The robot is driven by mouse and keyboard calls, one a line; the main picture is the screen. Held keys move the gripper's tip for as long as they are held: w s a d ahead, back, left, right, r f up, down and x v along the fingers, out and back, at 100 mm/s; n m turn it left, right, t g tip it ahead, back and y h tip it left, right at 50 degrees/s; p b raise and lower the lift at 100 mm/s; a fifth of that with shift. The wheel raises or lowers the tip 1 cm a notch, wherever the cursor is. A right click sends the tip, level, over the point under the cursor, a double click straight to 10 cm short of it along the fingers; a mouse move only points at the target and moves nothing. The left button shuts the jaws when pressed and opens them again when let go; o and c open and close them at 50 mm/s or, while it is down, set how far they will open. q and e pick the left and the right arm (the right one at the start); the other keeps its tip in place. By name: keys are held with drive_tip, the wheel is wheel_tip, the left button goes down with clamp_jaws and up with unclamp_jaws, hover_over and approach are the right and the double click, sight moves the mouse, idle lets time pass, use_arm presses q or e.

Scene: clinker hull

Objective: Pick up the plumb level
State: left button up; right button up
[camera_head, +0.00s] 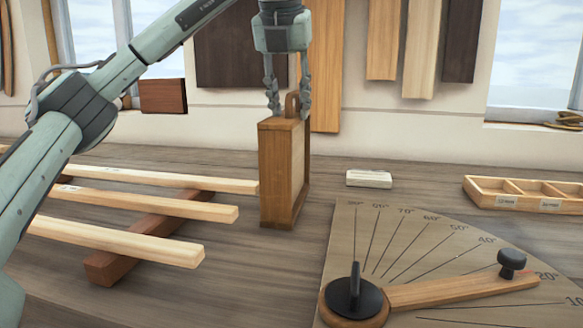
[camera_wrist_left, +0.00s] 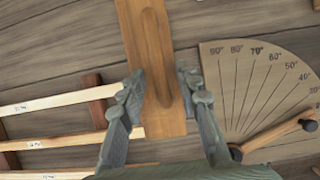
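The plumb level, an upright wooden box (camera_head: 283,170) with a looped handle (camera_head: 292,104) on top, stands on the bench in the head view. In the left wrist view its top (camera_wrist_left: 145,50) is seen from above, with the long handle (camera_wrist_left: 156,55) along it. My left gripper (camera_head: 288,114) points down over the box top, its fingers apart. In the left wrist view the fingers (camera_wrist_left: 161,82) are on either side of the handle, with visible gaps. My right gripper is not in view.
A protractor board (camera_head: 345,240) with a pivoting wooden arm (camera_head: 460,291) lies to the right. Pale strips (camera_head: 150,205) rest on reddish bearers (camera_head: 110,262) at left. A small pale block (camera_head: 369,179) and a divided tray (camera_head: 480,196) sit farther right.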

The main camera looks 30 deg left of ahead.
sight(294, 135)
use_arm(q)
drive_tip(key=x, duration=0.7)
drive_tip(key=shift+d, duration=0.1)
drive_tip(key=shift+c, duration=0.4)
clamp_jaws()
